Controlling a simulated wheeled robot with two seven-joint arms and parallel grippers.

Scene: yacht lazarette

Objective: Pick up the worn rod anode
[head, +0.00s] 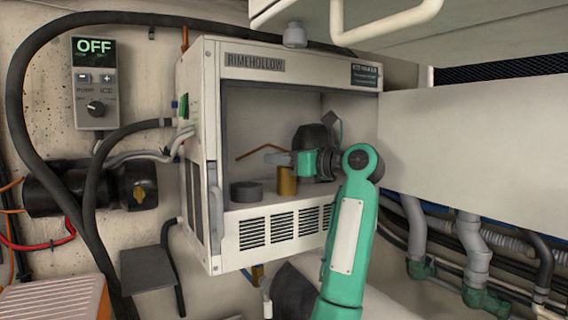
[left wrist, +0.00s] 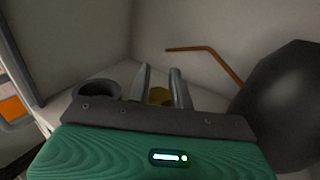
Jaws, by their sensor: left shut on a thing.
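A brass-coloured cylinder (head: 287,182) stands upright inside the open white cabinet (head: 254,62); I cannot tell for sure whether it is the worn rod anode. My left gripper (head: 275,158) reaches into the cabinet from the right, its grey fingers pointing left at the cylinder's top. In the left wrist view, the fingers (left wrist: 162,86) are closed around the brass-coloured cylinder (left wrist: 158,97), and only a small part shows between them. The gripper's body hides the rest there. My right gripper is not in view.
A dark grey round cup (head: 246,191) stands left of the cylinder on the cabinet floor. A bent copper tube (left wrist: 212,52) is behind, and a dark rounded body (left wrist: 290,95) is close on the right. A white panel (head: 480,140) borders the cabinet's right side.

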